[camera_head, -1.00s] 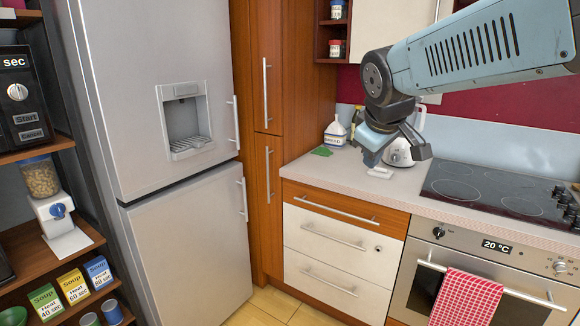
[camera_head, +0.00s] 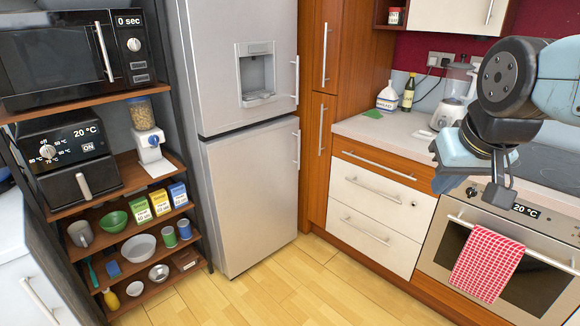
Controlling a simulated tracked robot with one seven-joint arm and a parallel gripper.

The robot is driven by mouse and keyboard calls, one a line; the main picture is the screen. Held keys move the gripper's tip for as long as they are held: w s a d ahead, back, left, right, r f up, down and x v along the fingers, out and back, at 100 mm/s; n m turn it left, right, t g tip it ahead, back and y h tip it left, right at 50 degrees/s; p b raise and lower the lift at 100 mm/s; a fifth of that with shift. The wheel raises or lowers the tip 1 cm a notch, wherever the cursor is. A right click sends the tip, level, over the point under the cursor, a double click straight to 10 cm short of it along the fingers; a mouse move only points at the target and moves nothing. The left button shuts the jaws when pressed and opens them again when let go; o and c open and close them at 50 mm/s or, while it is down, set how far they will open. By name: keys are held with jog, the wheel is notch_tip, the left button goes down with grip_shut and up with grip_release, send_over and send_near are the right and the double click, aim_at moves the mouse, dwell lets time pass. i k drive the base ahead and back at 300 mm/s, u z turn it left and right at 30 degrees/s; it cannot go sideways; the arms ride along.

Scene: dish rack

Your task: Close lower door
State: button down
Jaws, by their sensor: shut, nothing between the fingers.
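The tall grey fridge has an upper door (camera_head: 225,60) with a water dispenser and a lower door (camera_head: 250,200) with a vertical handle (camera_head: 297,150) on its right edge. The lower door looks about flush with the upper one; a small gap is too fine to tell. The tall wooden cabinet beside it also has a lower door (camera_head: 316,170), which looks shut. My gripper (camera_head: 446,184) is shut and empty. It is at the right in front of the counter and oven, well apart from both doors.
Drawers (camera_head: 375,200) and an oven with a red checked towel (camera_head: 485,262) are at the right. The wooden floor (camera_head: 260,295) before the fridge is clear.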

aim_at(251, 174)
jog(key=u, duration=0.45)
jog(key=i, duration=1.65)
jog(key=z, duration=0.5)
jog(key=k, duration=0.65)
jog(key=z, duration=0.3)
jog(key=i, duration=0.7)
jog(key=u, duration=0.15)
